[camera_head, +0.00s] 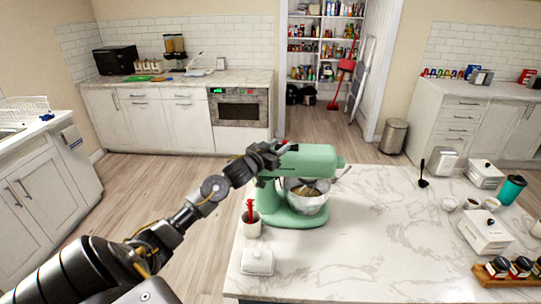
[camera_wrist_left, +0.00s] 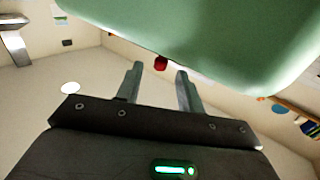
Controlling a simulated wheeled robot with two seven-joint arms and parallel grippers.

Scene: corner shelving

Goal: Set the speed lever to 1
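The green stand mixer (camera_head: 310,158) stands on the marble-topped island with a metal bowl (camera_head: 308,200) under its head. In the left wrist view the mixer's green body (camera_wrist_left: 225,40) fills the upper right. A small red knob (camera_wrist_left: 160,62), apparently the speed lever's tip, shows at its lower edge. My left gripper (camera_head: 276,150) is beside the mixer head. In the wrist view its fingers (camera_wrist_left: 159,78) are apart and empty, with the knob just beyond the gap between their tips. The lever's setting cannot be read. My right gripper is not in view.
White boxes (camera_head: 485,233) and a spice rack (camera_head: 510,270) are at the right. The island's middle is clear.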

